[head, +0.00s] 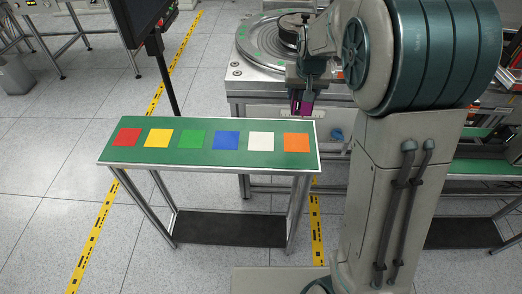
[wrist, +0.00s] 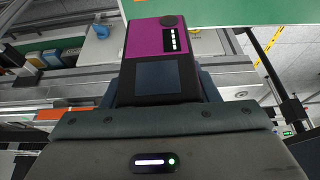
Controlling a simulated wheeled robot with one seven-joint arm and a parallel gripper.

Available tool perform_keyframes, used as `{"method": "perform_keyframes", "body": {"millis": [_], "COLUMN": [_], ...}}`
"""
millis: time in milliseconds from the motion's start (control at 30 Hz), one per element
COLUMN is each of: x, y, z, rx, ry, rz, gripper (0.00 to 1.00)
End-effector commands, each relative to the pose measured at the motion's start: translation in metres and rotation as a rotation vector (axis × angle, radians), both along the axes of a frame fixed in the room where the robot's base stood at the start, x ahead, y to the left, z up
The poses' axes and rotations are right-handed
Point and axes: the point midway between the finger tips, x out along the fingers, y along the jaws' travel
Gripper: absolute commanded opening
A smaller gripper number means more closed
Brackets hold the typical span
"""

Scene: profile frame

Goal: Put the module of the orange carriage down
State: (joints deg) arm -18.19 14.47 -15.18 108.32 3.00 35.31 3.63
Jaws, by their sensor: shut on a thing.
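My gripper (head: 301,92) is shut on a purple and black module (head: 302,104). In the wrist view the module (wrist: 178,42) has a dark square screen, a round knob and a row of white marks. The gripper holds it in the air near the far right edge of the green table (head: 222,165). The table top carries a row of coloured squares: red, yellow, green, blue, white and an orange square (head: 297,142) at the right end. All the squares look bare. An orange carriage cannot be made out for certain.
A machine with a round turntable (head: 265,42) stands behind the table. A dark screen on a post (head: 165,75) rises at the table's far left. A conveyor (head: 480,168) lies at the right.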

Motion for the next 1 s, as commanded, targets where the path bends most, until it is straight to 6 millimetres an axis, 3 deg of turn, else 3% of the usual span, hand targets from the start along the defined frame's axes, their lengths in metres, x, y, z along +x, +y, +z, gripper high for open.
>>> {"method": "perform_keyframes", "body": {"millis": [233, 500, 700, 867, 1000], "x": [-0.003, -0.018, -0.025, -0.027, -0.028], "y": [0.017, 0.077, 0.109, 0.117, 0.116], "z": [0.001, -0.035, -0.056, -0.063, -0.083], "rx": [-0.003, -0.005, -0.004, -0.003, -0.006], "ry": [0.001, 0.003, 0.002, -0.001, 0.003], "rz": [-0.005, -0.001, -0.005, -0.009, -0.010], "gripper": [0.26, 0.26, 0.26, 0.26, 0.26]}}
